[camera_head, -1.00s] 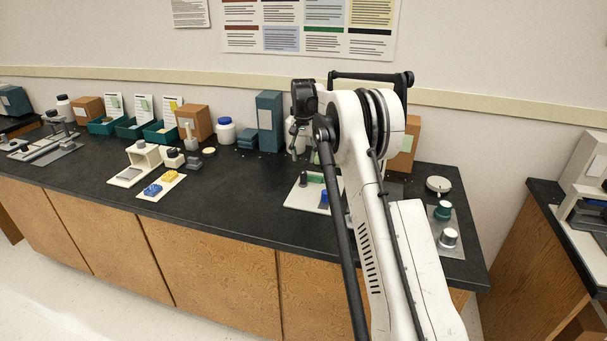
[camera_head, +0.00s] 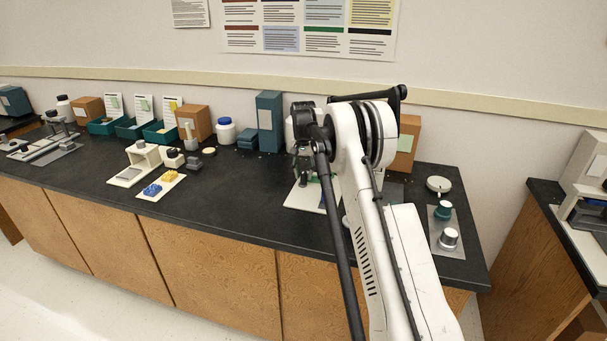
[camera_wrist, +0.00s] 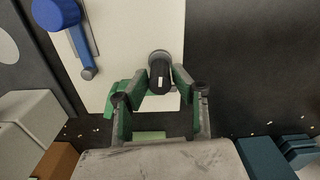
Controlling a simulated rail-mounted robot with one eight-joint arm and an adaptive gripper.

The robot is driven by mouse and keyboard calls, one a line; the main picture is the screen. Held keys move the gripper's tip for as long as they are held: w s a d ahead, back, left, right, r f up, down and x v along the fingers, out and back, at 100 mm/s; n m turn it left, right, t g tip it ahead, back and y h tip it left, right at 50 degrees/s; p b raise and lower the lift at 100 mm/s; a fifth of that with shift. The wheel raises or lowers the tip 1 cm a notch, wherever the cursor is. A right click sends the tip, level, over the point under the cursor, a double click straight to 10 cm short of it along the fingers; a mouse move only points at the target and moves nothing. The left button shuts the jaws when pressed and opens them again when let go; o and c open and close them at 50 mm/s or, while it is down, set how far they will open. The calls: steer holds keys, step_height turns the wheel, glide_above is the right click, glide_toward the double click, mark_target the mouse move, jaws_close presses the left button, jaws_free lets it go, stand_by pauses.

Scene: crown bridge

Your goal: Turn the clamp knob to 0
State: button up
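A dark knob (camera_wrist: 160,74) with a short white mark stands at the edge of a white board (camera_wrist: 120,40) in the wrist view; I take it for the clamp knob. My gripper (camera_wrist: 161,80) is over it with one finger on each side. The fingers look open around the knob; whether they touch it is unclear. A green part (camera_wrist: 112,102) lies left of the knob, partly behind the left finger. In the head view the board (camera_head: 301,197) shows below my gripper (camera_head: 303,176), and my arm covers much of it.
A blue knob with a lever (camera_wrist: 58,14) is on the same board, up and left of the dark knob. A brown box (camera_wrist: 58,160) and teal boxes (camera_wrist: 268,158) stand near the wrist's lower edge. A plate with a teal knob (camera_head: 443,210) is right of my arm.

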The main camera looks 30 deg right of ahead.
mark_target(303, 172)
jaws_close()
steer(key=shift+n, duration=0.7)
steer(key=shift+o, duration=2.3)
jaws_free()
steer(key=shift+r, duration=0.1)
step_height(303, 172, up, 12)
